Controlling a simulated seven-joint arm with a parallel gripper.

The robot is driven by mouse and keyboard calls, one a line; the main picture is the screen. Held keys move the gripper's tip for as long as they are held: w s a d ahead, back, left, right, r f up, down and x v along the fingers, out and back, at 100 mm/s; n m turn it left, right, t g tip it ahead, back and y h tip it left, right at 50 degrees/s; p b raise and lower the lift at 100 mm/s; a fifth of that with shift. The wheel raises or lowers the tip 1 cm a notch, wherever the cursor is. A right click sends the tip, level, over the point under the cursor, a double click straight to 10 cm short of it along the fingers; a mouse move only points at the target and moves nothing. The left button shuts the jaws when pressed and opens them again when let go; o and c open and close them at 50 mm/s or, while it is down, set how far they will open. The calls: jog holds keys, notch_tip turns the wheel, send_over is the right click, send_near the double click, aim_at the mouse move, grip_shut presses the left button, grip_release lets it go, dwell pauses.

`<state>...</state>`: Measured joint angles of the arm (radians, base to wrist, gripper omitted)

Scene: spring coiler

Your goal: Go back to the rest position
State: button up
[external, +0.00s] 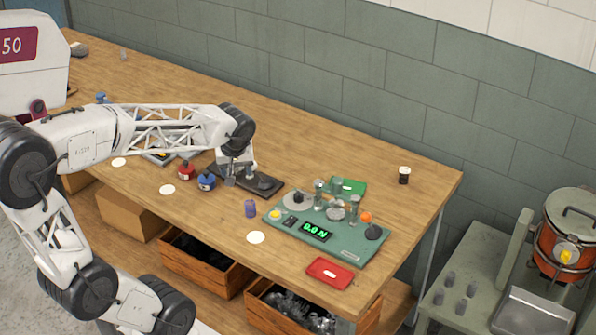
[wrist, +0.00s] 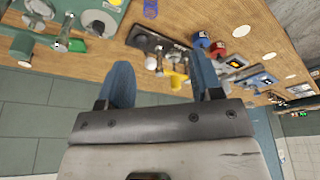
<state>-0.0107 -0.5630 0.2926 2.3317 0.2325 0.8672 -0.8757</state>
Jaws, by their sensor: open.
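My gripper (external: 245,178) is low over the dark tray (external: 272,190) near the middle of the bench, in the external view. Its exact height above the tray is unclear. In the wrist view the two blue-grey fingers of my gripper (wrist: 163,78) stand well apart with nothing held between them. The dark tray (wrist: 145,38) lies beyond the fingertips, with small metal pieces and a yellow piece (wrist: 178,78) near it. My arm reaches out from the left over the bench.
A green coiler board (external: 345,252) reading 0.0 N stands right of my gripper. A red bottle (external: 186,172), a blue bottle (external: 206,182) and a purple cylinder (external: 251,209) are close by. A red tray (external: 330,273) lies at the front; a black cup (external: 404,176) stands at the back right.

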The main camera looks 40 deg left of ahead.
jog(key=s+d+r+m+h, duration=0.1)
jog(key=s+d+m, duration=0.3)
jog(key=s+m, duration=0.4)
jog(key=shift+s+m+h, duration=0.4)
jog(key=shift+s+h, duration=0.2)
jog(key=shift+s, duration=0.1)
dwell(0.7)
